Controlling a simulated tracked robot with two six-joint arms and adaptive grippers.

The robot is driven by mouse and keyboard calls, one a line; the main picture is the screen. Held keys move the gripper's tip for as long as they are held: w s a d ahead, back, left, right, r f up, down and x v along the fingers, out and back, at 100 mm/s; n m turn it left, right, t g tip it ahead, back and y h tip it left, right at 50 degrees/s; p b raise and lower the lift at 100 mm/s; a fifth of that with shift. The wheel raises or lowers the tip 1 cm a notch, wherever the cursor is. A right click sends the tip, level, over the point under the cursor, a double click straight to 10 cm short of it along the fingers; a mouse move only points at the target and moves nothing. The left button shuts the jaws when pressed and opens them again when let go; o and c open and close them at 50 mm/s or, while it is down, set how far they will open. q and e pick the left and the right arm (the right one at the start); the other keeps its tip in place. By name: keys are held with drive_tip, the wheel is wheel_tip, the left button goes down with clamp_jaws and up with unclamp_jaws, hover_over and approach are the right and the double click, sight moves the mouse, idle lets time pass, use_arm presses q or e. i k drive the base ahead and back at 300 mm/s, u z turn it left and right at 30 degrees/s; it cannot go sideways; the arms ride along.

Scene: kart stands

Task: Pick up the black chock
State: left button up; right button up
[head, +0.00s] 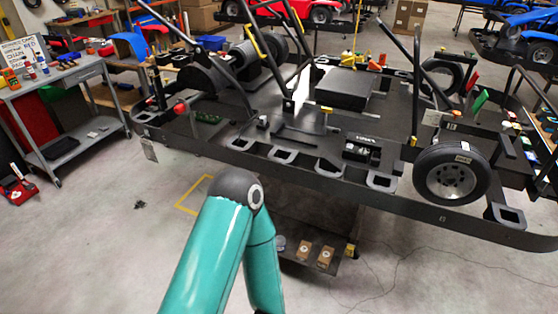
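I cannot single out the black chock with certainty. Several black blocks with openings line the near edge of the kart frame (290,178) in the head view, among them one black block (328,168) near the middle and another (505,214) at the right end. A small dark block (263,122) stands on the kart floor behind them. One of my teal arms rises from the bottom centre, bent at its elbow in front of the frame. Neither of my grippers shows in the head view.
A grey cart (72,145) with tools stands at the left. A black wheel (451,180) sits at the frame's right front. A low dark shelf (300,262) with small boxes is under the frame. A yellow floor outline (190,193) lies on open concrete at the left.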

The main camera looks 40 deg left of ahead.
sight(327, 162)
drive_tip(key=u, duration=0.85)
drive_tip(key=i, duration=0.95)
drive_tip(key=z, duration=0.1)
drive_tip(key=k, duration=0.7)
drive_tip(key=u, duration=0.25)
drive_tip(key=i, duration=0.8)
drive_tip(key=z, duration=0.05)
